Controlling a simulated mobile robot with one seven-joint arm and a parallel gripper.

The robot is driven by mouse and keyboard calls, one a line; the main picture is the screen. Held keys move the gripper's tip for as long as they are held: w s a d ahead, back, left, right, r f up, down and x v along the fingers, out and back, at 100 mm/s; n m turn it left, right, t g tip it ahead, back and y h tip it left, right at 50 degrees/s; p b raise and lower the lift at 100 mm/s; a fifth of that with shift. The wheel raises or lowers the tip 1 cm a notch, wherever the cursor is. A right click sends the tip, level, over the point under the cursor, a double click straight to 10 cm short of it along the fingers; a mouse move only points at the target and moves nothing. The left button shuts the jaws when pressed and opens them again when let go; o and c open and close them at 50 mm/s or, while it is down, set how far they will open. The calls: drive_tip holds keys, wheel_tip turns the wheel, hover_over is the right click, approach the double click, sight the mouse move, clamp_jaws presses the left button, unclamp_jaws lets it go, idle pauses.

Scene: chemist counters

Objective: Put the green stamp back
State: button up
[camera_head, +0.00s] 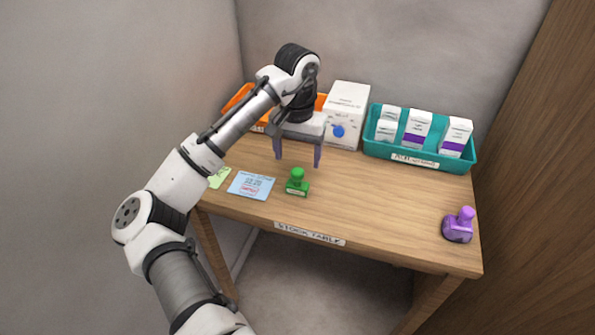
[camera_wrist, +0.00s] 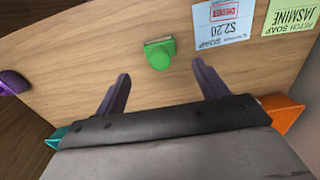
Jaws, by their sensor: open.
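A purple stamp (camera_head: 458,225) stands at the table's right front corner.
A teal bin (camera_head: 415,161) with several white boxes stands at the back right. A white box with a blue dot (camera_head: 347,112) and an orange bin (camera_head: 240,96) stand at the back. A green card (camera_head: 219,178) lies left. The table's middle right is clear.

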sight(297, 171)
drive_tip(key=shift+r, duration=2.2)
